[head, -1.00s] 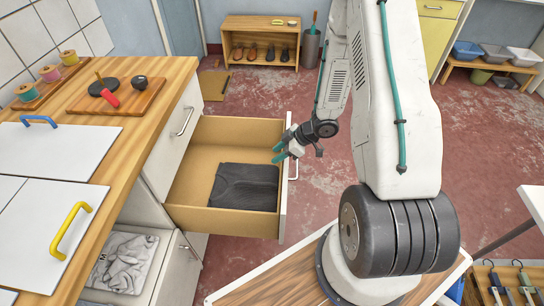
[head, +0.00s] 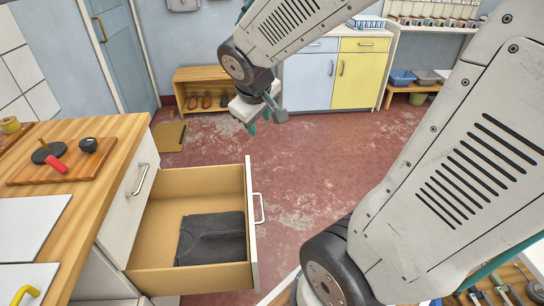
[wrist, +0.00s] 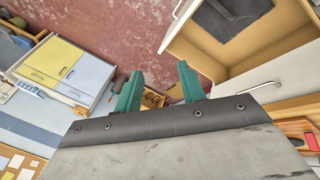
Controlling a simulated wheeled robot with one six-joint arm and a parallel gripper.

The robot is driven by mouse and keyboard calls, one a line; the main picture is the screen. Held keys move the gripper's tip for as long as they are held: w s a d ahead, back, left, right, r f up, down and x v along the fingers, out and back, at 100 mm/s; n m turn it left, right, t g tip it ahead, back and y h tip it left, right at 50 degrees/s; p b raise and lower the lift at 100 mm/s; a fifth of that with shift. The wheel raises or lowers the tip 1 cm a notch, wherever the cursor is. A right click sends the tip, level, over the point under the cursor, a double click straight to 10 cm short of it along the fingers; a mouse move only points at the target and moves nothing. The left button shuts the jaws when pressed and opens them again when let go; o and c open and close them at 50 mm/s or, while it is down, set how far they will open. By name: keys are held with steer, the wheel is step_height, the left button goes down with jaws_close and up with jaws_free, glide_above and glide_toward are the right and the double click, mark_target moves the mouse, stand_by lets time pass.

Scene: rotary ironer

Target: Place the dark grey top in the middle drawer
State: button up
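The dark grey top (head: 212,239) lies folded flat on the floor of the open wooden drawer (head: 150,235), toward its front right part. The drawer is pulled out below a closed white drawer front. The top also shows in the wrist view (wrist: 228,14), inside the drawer at the upper right. My gripper (head: 261,122) is raised above the red floor, beyond the drawer and apart from it. In the wrist view, its two teal fingers (wrist: 160,70) stand apart with nothing between them.
The drawer's metal handle (head: 258,208) sticks out over the floor. A wooden worktop (head: 100,130) with a board (head: 62,165) is at left. A shoe bench (head: 200,77) and a yellow-and-blue cabinet (head: 360,75) stand at the back.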

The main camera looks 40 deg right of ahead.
steer(key=s+a+r+g+y, duration=0.1)
steer(key=s+a+r+y, duration=0.1)
steer(key=s+a, duration=0.3)
steer(key=s+a+r+m+g+y, duration=0.1)
steer(key=s+a+r, duration=0.1)
steer(key=s+a, duration=0.4)
steer(key=s, duration=0.5)
steer(key=shift+s+r+m+y, duration=0.3)
steer(key=shift+s+r+y, duration=0.05)
steer(key=shift+s+y, duration=0.05)
